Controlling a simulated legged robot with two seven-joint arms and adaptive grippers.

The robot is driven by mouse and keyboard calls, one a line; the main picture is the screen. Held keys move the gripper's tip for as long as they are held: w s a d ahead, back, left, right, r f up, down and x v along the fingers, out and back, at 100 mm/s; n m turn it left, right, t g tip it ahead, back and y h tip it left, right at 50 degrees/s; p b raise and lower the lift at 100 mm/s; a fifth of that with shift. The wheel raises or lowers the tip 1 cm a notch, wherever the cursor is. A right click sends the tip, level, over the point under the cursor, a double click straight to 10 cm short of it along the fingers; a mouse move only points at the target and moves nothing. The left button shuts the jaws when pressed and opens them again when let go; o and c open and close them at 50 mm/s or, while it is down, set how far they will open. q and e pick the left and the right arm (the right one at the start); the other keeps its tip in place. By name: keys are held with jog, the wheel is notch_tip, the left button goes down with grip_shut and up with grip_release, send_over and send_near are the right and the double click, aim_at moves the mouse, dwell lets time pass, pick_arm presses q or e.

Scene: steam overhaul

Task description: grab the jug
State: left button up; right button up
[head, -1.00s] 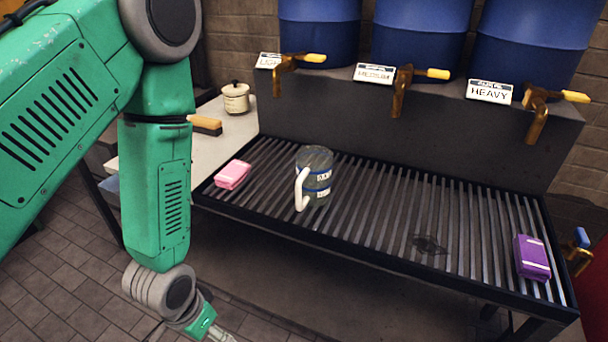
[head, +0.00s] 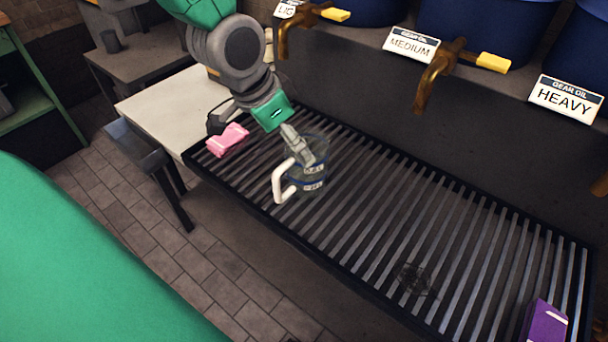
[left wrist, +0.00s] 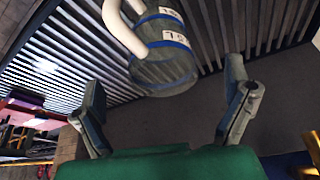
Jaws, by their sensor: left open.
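The jug (head: 314,180) is a clear grey vessel with blue bands, white labels and a white handle (head: 281,184). It stands on the slatted grate, its handle facing left and front. My left gripper (head: 258,146) is open above the grate, behind and left of the jug. One finger overlaps the jug's upper part in the head view; I cannot tell whether they touch. In the left wrist view the jug (left wrist: 165,70) lies ahead, between the lines of my two spread fingers (left wrist: 165,85), with its handle at upper left. My right gripper is not in view.
A pink block (head: 228,139) lies on the grate close to my gripper. A purple block (head: 545,325) lies at the far right. Brass taps (head: 438,75) hang from blue drums behind the grate (head: 440,225). The grate right of the jug is mostly clear.

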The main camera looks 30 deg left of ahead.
aim_at(298, 173)
pick_arm(q)
jog(key=x, duration=0.2)
jog(key=b+x, duration=0.1)
jog(key=x, duration=0.2)
jog(key=a+b+x, duration=0.1)
jog(key=x, duration=0.1)
jog(key=shift+w+f, duration=0.1)
jog(key=shift+f, duration=0.2)
jog(key=shift+w+d+f, duration=0.1)
jog(key=shift+d+f, duration=0.1)
jog(key=shift+d+r, duration=0.2)
jog(key=shift+d, duration=0.75)
jog(key=c, duration=1.2)
jog(key=shift+a+f, duration=0.2)
jog(key=shift+a, duration=0.6)
jog(key=shift+c, duration=0.6)
jog(key=shift+d, duration=0.1)
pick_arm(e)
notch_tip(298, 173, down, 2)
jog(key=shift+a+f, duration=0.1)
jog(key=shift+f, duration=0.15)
